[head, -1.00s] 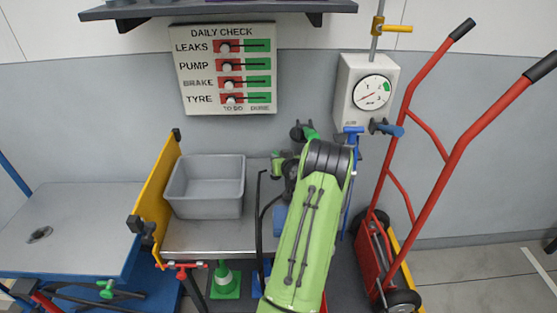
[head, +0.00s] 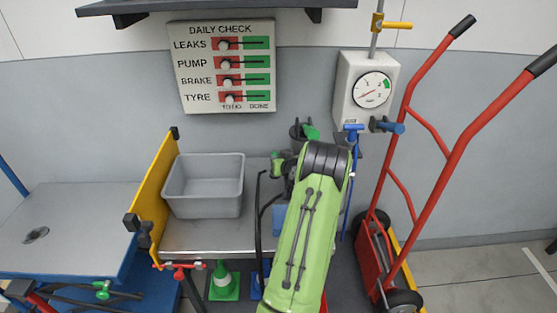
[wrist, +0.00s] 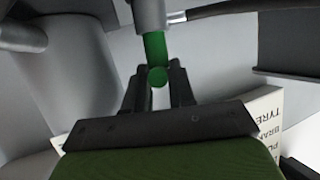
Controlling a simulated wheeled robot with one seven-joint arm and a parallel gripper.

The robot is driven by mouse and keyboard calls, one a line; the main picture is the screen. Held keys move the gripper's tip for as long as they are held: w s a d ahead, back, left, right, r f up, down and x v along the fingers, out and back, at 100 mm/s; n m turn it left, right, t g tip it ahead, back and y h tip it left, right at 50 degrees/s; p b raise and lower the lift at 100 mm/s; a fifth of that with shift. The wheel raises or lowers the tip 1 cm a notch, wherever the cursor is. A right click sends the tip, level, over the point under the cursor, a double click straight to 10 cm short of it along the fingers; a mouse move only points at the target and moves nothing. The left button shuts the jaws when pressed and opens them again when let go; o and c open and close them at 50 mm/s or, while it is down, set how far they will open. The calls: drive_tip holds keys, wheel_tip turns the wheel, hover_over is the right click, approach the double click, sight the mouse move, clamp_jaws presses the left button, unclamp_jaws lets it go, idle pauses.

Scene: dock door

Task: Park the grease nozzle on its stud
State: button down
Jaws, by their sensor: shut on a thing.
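The grease nozzle shows in the wrist view as a green grip (wrist: 155,48) with a grey body (wrist: 149,14) at the top edge. My gripper (wrist: 159,82) is shut on the green grip, one dark finger on each side. In the head view my gripper is mostly hidden behind my green arm, and a small green part (head: 311,132) shows just above the arm's end, near the wall. I cannot make out the stud in either view.
A gauge box (head: 366,90) with blue fittings hangs right of my arm. A red hand truck (head: 440,180) stands farther right. A grey bin (head: 204,160) sits on the metal bench (head: 195,236). The daily check board (head: 222,66) is on the wall under a shelf (head: 200,10).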

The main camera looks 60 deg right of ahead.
drive_tip(key=shift+f, duration=0.15)
drive_tip(key=c, duration=1.2)
unclamp_jaws()
drive_tip(key=b+v, duration=0.4)
drive_tip(key=v, duration=0.7)
